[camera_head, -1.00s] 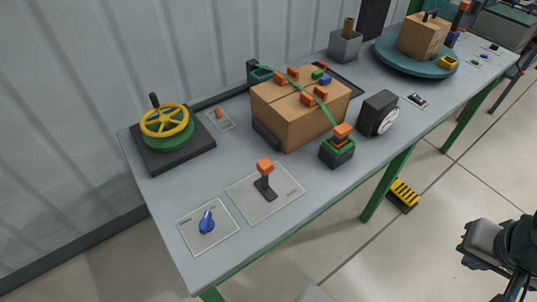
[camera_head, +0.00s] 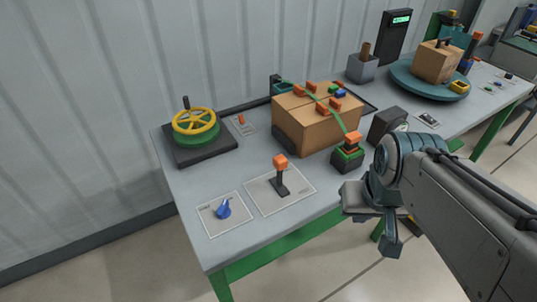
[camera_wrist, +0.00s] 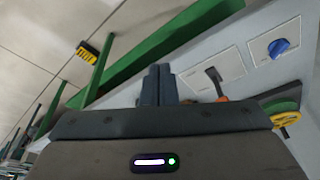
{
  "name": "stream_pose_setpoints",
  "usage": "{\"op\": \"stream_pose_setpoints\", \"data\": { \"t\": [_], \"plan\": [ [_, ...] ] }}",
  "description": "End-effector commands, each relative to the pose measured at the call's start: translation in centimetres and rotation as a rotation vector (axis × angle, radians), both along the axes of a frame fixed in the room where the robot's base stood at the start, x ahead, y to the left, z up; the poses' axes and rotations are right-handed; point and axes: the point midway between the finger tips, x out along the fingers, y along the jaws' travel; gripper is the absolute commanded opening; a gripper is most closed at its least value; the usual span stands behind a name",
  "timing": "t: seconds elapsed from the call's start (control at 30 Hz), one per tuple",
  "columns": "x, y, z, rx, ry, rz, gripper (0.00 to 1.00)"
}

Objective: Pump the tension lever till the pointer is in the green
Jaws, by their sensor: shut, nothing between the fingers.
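The strap tensioner (camera_head: 347,158), a dark block with a green body, stands at the table's front edge by the cardboard box. Its orange-topped lever (camera_head: 352,140) sits on it, and a green strap (camera_head: 327,107) runs from it over the box. A dark gauge box (camera_head: 386,125) is just right of it; its dial face is mostly hidden by my arm, so the pointer cannot be read. My gripper (camera_head: 391,246) is in front of the table edge, right of and nearer than the tensioner, not touching it. Its fingers (camera_wrist: 159,84) are together and empty in the wrist view.
An orange-knobbed lever (camera_head: 281,178) on a plate and a blue knob (camera_head: 223,209) are at the front left. A yellow handwheel (camera_head: 194,122) stands behind. The cardboard box (camera_head: 306,122) carries orange blocks. A turntable (camera_head: 408,83) is at the far right.

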Motion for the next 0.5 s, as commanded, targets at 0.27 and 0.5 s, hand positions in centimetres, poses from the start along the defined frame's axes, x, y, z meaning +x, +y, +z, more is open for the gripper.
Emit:
{"op": "stream_pose_setpoints", "data": {
  "t": [0.27,0.5],
  "plan": [
    [0.0,0.0,0.0,0.0,0.0,0.0,0.0],
    [2.2,1.1,0.6,0.057,-0.003,-0.133,0.0]
  ]
}}
